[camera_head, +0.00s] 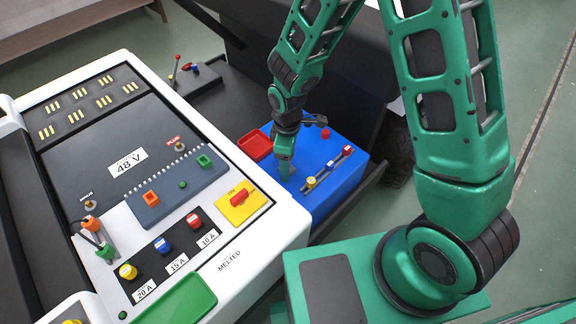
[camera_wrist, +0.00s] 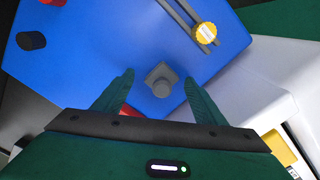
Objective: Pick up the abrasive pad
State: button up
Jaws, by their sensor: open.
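A small grey square piece with a rounded knob (camera_wrist: 161,83), which I take to be the abrasive pad, sits on the blue surface (camera_wrist: 110,60) in the wrist view. My gripper (camera_wrist: 157,77) is open, with one finger on each side of the grey piece and a visible gap to both. In the head view my gripper (camera_head: 284,170) points down over the blue box (camera_head: 325,190). The grey piece is hidden or too small to make out there.
A red tray (camera_head: 254,145) is beside my gripper on the left. Yellow, blue and red knobs on a slotted rail (camera_head: 329,168) stand close on the right. The white-framed 48 V panel (camera_head: 225,265) with switches lies to the left.

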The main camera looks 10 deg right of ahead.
jog(key=shift+f, duration=0.5)
jog(key=c, duration=1.1)
jog(key=shift+r, duration=0.15)
jog(key=shift+r, duration=4.9)
